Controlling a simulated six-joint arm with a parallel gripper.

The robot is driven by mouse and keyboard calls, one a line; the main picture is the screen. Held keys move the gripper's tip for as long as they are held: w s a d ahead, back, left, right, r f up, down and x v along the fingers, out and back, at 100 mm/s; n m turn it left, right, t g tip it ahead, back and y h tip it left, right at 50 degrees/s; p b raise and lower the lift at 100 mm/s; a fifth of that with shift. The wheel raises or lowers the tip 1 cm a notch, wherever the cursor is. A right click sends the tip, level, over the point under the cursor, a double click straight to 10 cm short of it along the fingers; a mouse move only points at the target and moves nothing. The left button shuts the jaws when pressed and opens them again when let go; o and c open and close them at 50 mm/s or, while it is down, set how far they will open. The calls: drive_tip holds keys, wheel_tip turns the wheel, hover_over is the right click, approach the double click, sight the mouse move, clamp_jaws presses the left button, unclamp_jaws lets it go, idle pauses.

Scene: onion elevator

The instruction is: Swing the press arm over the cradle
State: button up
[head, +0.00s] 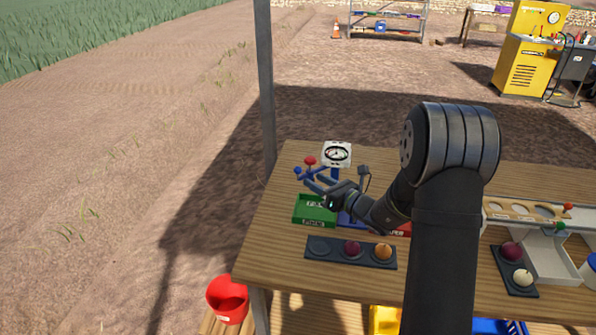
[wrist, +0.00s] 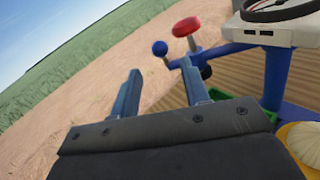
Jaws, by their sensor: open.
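The press has a blue post (wrist: 276,78) with a blue arm reaching left. The arm carries a red knob (head: 310,161) and ends in a blue ball (head: 298,170). In the wrist view the ball (wrist: 160,47) and red knob (wrist: 186,26) show just beyond my fingertips. My gripper (wrist: 164,80) is open and empty, its two fingers apart, with the ball beyond the gap. A yellow onion (wrist: 303,142) is partly visible at the lower right, beside the post. The cradle is not clearly seen; my wrist covers that part of the press in the head view.
A white dial gauge (head: 337,154) tops the press. A green tray (head: 314,222) stands in front. A dark tray (head: 319,256) holds a red and a yellow onion. A sizing board (head: 500,211) and a second onion tray are at right. A red bucket (head: 228,300) stands below the table.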

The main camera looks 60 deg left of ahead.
sight(298, 171)
drive_tip(key=a, duration=0.2)
drive_tip(key=s+a, duration=0.1)
drive_tip(key=a, duration=0.5)
drive_tip(key=shift+s, duration=0.3)
drive_tip(key=shift+c, duration=0.2)
clamp_jaws()
